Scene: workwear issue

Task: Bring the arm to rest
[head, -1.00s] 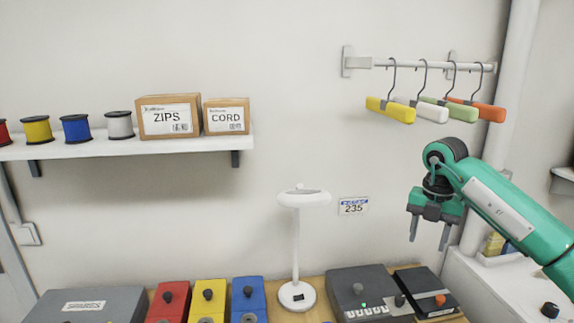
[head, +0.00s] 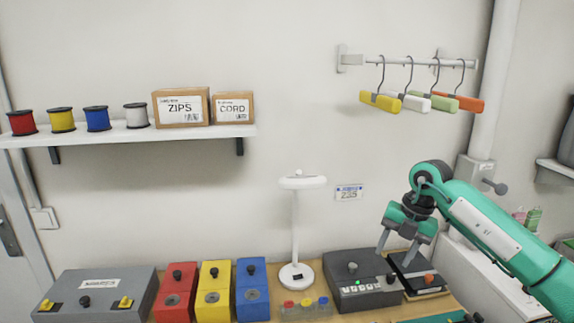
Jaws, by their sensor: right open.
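My right gripper (head: 402,252) comes in from the right in the head view. Its two fingers point down and stand apart, with nothing between them. It hangs in front of the right end of the bench, over the area of the grey control box (head: 362,290) and the black box (head: 418,282). I cannot tell its exact height above them. My left gripper is not in view.
A white lamp (head: 295,240) stands on the bench (head: 385,312) beside red (head: 175,295), yellow (head: 213,295) and blue (head: 252,295) boxes and a grey case (head: 95,297). A shelf (head: 190,133) holds spools and cartons. Hangers (head: 431,101) hang from a rail, above my arm.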

